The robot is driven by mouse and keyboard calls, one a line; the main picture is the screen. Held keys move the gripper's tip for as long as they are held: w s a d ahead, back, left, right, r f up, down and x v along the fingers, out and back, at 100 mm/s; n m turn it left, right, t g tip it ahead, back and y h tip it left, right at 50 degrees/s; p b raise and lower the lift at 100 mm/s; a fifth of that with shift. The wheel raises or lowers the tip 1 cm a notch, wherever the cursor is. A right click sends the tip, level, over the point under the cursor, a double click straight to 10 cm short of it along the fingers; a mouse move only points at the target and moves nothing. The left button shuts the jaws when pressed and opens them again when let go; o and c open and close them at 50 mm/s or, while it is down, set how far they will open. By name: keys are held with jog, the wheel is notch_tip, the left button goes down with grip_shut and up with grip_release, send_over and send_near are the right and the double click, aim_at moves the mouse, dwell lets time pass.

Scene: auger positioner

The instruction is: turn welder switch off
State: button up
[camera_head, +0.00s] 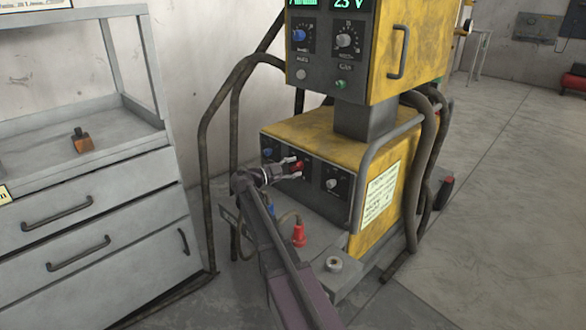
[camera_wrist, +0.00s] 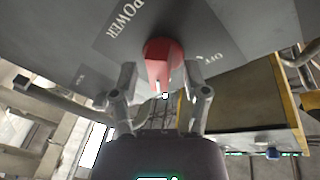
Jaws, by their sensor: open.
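The yellow welder (camera_head: 315,140) stands in the middle of the head view. Its red power switch (camera_head: 297,166) is on the dark lower front panel, partly hidden by my gripper. In the wrist view the red switch (camera_wrist: 162,62) sits on the grey panel, with "POWER" printed to its left and a partly readable "OFF" label to its right. My gripper (camera_wrist: 162,85) is open, with one finger on each side of the switch's protruding handle. I see gaps between the fingers and the handle. My gripper (camera_head: 290,168) also shows at the panel in the head view.
A red connector (camera_head: 299,236) stands on the welder's base below. A grey drawer cabinet (camera_head: 85,215) is at the left. Open floor (camera_head: 500,200) lies to the right.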

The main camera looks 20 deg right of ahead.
jog(key=shift+c, duration=0.2)
grip_shut()
jog(key=shift+n, duration=0.4)
jog(key=n+h+b, duration=0.1)
jog(key=n+b, duration=0.1)
jog(key=n, duration=0.2)
jog(key=shift+f, duration=0.2)
jog(key=n+t+b, duration=0.1)
jog(key=n, duration=0.2)
jog(key=n+t+h+b, duration=0.1)
jog(key=n, duration=0.2)
jog(key=shift+r+n, duration=0.1)
jog(key=shift+n, duration=0.2)
jog(key=shift+o, duration=0.2)
grip_release()
